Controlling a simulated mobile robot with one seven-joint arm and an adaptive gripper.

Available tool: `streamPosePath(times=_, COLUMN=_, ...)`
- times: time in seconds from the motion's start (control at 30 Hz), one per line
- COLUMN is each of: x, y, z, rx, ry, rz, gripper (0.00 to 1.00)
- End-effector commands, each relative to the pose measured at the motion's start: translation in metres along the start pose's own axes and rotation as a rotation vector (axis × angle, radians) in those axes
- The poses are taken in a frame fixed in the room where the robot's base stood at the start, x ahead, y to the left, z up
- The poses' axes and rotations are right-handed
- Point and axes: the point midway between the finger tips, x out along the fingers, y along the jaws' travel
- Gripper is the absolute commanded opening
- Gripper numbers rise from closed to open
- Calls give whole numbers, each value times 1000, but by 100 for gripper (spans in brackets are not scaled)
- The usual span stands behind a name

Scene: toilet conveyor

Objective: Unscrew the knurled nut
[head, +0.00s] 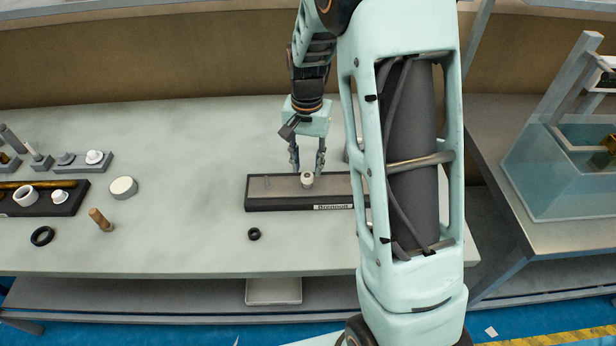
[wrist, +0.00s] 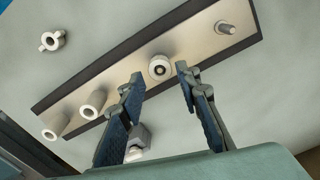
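A dark-edged fixture board (head: 335,199) lies on the workbench. A small round white nut-like piece (head: 307,180) stands upright near its middle; it also shows in the wrist view (wrist: 159,67), with a dark centre. It looks like the knurled nut, but knurling is too small to make out. My gripper (head: 308,168) points down over it, open, with a finger on either side. In the wrist view the fingertips (wrist: 160,71) flank the nut with clear gaps and do not touch it. A bare threaded stud (wrist: 226,28) stands on the same board.
Two white posts (wrist: 92,101) stand at the board's other end, hidden by my arm in the head view. A tabbed ring (wrist: 52,40) and a black ring (head: 254,234) lie on the bench (head: 180,240). The bench's front centre is mostly clear.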

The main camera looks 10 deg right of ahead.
Motion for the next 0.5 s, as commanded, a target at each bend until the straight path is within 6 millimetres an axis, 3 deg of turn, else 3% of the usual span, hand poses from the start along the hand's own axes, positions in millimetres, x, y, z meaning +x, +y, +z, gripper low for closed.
streamPosePath(times=0.17, x=0, y=0, z=0, rx=122, ry=-1, rz=0, gripper=31)
streamPosePath(times=0.5, x=1, y=0, z=0, rx=130, ry=0, rz=0, gripper=31)
